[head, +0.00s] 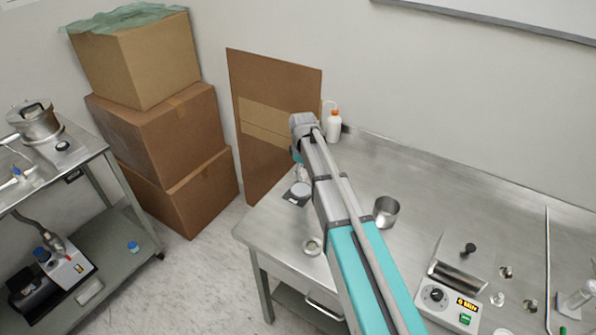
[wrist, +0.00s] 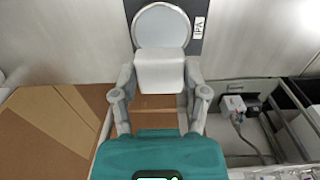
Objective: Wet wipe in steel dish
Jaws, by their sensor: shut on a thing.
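My gripper (wrist: 160,76) is shut on a white wipe (wrist: 160,70), a folded block between its two fingers in the wrist view. Just beyond the wipe is a round, shallow steel dish (wrist: 162,25) on a dark mat with a label reading IPA. The wipe covers the dish's near edge in that view, and I cannot tell whether they touch. In the head view the dish (head: 301,189) sits near the table's left edge, below the end of my arm. My arm largely hides the gripper and wipe there.
A white bottle with an orange cap (head: 333,125) stands at the table's back. A hotplate (head: 447,303) stands farther right. Cardboard boxes (head: 170,125) are stacked left.

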